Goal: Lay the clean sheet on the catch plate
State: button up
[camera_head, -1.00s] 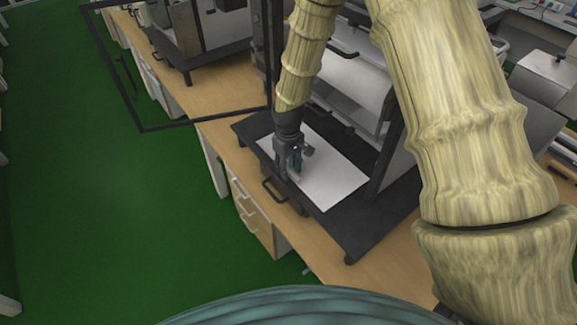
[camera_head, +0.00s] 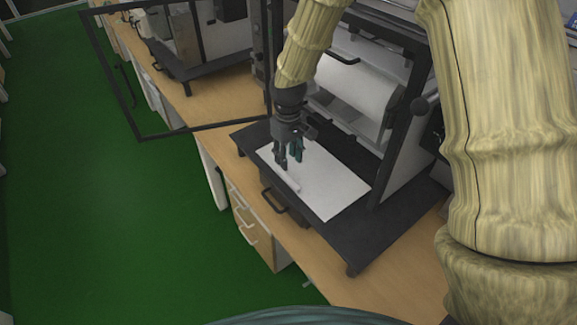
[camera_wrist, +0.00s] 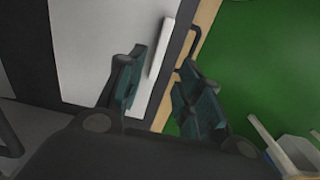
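A white sheet (camera_head: 328,188) lies flat on the dark catch plate (camera_head: 395,222) at the front of the machine. A thin raised white strip (camera_head: 284,180) runs along the sheet's near-left edge. My gripper (camera_head: 290,162) is just above that edge, pointing down. In the wrist view the gripper's fingers (camera_wrist: 162,84) are spread apart with nothing between the pads. Beyond them the strip (camera_wrist: 154,66) and the sheet (camera_wrist: 98,40) show, with a dark band of the plate (camera_wrist: 180,45) beside them. The fingers look clear of the strip.
The machine with a white roller (camera_head: 352,88) stands behind the plate. A dark handle (camera_head: 272,202) is at the bench front, above wooden drawers (camera_head: 258,240). A black-framed open door (camera_head: 138,136) juts out at the left. The green floor (camera_head: 110,220) is clear.

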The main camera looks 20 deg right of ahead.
jog(key=shift+r+b, duration=0.35)
jog(key=shift+r, duration=1.35)
jog(key=shift+a, duration=0.1)
